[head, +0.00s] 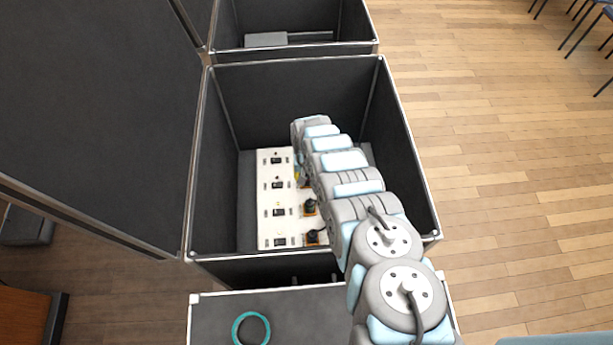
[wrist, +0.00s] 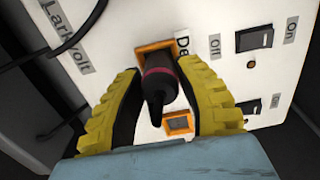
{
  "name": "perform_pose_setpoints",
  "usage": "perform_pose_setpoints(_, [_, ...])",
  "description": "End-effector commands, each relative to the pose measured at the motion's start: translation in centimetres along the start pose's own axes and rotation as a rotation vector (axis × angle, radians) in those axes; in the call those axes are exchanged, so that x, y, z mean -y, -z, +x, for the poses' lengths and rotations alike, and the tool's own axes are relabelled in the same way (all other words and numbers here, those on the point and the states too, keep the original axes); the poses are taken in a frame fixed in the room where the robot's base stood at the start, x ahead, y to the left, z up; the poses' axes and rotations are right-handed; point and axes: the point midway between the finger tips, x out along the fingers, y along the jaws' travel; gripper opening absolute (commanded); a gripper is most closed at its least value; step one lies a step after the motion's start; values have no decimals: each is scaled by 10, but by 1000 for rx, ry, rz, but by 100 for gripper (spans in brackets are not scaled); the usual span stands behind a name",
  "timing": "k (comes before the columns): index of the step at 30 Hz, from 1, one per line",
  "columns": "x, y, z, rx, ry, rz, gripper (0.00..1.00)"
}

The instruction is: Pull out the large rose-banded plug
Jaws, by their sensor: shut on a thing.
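The large rose-banded plug (wrist: 158,82) is black with a rose ring around its body, in the middle of the wrist view. Its far end meets an orange-framed socket (wrist: 144,50) on the white panel; whether it is fully seated I cannot tell. My gripper (wrist: 161,70) has its yellow, ridged fingers on both sides of the plug, shut on it. In the head view my arm hides this plug, and only a bit of yellow finger (head: 297,172) shows beside the arm.
The white panel (head: 267,228) lies inside a deep black case (head: 202,160) with upright walls close around my arm. Two other dark plugs (head: 309,207) (head: 313,237) stand in orange sockets. Black switches (wrist: 258,38) line the panel. A dark cable (wrist: 75,35) loops at upper left. A teal ring (head: 238,322) lies in front.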

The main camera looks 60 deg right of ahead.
Motion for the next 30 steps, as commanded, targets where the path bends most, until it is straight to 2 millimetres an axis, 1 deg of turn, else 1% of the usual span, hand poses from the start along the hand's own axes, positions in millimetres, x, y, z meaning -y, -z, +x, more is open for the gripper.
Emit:
perform_pose_setpoints(11, [0,0,-4,0,0,-1,0])
perform_pose_setpoints(30, [0,0,-29,0,0,0,0])
